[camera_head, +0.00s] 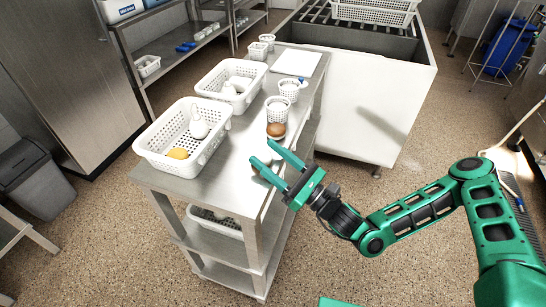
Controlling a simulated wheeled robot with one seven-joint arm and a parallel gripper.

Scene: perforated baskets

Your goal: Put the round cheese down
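My gripper (263,152) is over the right edge of the steel table (215,186), pointing left and away from me. Its green fingers are apart, with a pale, rounded thing (266,158) between them, which looks like the round cheese. The fingers hide much of it, and its height above the table is hard to tell. A brown, round thing (276,130) sits on the table just beyond the fingers. A yellow-orange, round thing (177,153) and a white, pear-shaped thing (198,127) lie in the near white perforated basket (160,163).
A second white basket (215,80) with white pieces stands behind. Small perforated cups (277,108) (289,89) line the table's right side. A white board (297,62) lies toward the back. Bare steel is free at the front. A large white basin (365,110) stands to the right.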

